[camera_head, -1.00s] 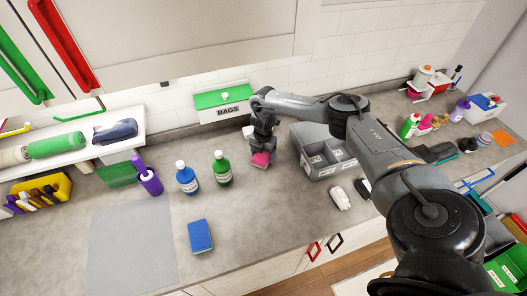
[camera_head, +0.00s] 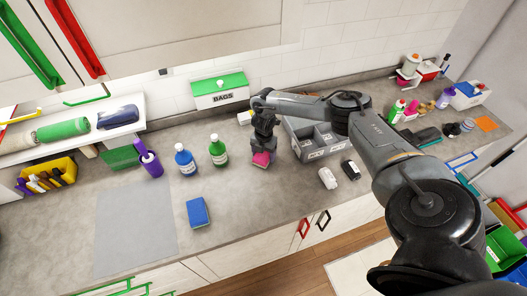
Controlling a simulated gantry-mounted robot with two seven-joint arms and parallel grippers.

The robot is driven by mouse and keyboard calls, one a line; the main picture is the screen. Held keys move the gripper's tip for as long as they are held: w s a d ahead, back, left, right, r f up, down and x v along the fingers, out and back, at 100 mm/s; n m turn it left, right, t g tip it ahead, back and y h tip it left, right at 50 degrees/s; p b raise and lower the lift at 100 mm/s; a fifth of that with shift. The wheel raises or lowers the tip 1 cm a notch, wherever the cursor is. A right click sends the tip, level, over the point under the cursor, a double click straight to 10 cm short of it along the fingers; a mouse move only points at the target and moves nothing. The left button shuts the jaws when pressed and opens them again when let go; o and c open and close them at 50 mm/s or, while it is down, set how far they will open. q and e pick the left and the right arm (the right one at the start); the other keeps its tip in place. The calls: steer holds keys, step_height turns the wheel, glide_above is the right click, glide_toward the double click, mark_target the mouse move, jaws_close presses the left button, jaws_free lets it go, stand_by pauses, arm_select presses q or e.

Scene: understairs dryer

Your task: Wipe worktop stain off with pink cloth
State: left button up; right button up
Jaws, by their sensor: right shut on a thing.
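My right gripper (camera_head: 262,150) points down at the worktop (camera_head: 250,200), behind the middle of its depth. It is shut on the pink cloth (camera_head: 261,159), which shows as a small bunched patch under the fingers, at or very near the worktop surface. The gripper hides part of the cloth. I cannot make out a stain on the worktop; it may be hidden under the cloth or too faint. My left gripper is not in view.
A green bottle (camera_head: 218,151) and a blue bottle (camera_head: 185,159) stand left of the gripper. A grey divided bin (camera_head: 318,153) stands close on its right. A blue sponge-like block (camera_head: 198,212) lies in front. A green-lidded BAGS box (camera_head: 220,93) stands behind. The front worktop is mostly clear.

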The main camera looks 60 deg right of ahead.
steer(key=r, duration=0.1)
steer(key=r+p, duration=0.1)
steer(key=r, duration=0.1)
steer(key=shift+w+d+r, duration=0.25)
steer(key=shift+w, duration=0.05)
step_height(320, 180, up, 2)
steer(key=shift+r+p, duration=0.1)
steer(key=shift+p, duration=1.1)
steer(key=shift+r+p, duration=0.3)
steer(key=shift+r, duration=0.8)
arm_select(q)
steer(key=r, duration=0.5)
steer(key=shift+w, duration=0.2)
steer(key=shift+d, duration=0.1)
